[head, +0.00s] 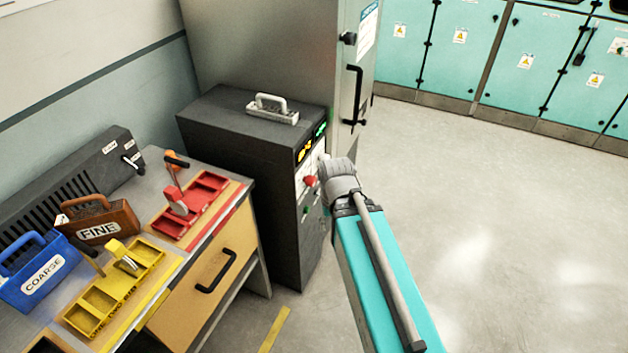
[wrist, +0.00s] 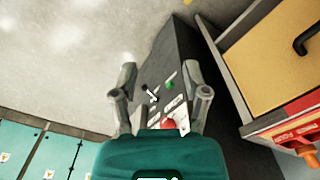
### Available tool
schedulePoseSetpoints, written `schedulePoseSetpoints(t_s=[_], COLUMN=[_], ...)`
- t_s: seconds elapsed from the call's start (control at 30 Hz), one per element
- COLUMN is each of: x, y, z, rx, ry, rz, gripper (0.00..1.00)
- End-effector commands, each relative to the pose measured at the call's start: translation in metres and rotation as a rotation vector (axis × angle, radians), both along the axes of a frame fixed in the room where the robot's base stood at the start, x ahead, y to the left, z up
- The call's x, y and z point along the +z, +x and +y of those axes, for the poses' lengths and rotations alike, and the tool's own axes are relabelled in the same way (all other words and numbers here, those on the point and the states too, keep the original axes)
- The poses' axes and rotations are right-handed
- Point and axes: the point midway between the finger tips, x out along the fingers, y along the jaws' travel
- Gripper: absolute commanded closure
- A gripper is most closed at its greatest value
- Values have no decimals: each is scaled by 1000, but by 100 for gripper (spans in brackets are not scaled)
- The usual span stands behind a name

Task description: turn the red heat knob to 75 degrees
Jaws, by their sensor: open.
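The red heat knob (head: 310,181) is on the front panel of a dark grey cabinet, beside my gripper in the head view. No contact with the knob can be made out. In the head view the fingertips are mostly hidden behind the wrist. The knob's scale is too small to read.
The panel also has a green button (wrist: 169,85), a black-and-silver switch (wrist: 151,95), and orange and green displays (head: 305,150). A bench (head: 215,265) with colored trays stands left of the cabinet (head: 240,140). Open floor (head: 480,220) lies to the right.

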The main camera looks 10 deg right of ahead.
Motion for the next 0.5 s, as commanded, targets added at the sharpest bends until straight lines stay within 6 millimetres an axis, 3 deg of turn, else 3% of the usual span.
schedulePoseSetpoints(t_s=[0.03, 0.13, 0.5], x=[-1, -4, -45], y=[0, 2, 30], z=[0, 0, 12], rx=[0, 2, 47], ry=[1, 12, 206], rz=[0, -2, -42], gripper=[26, 8, 8])
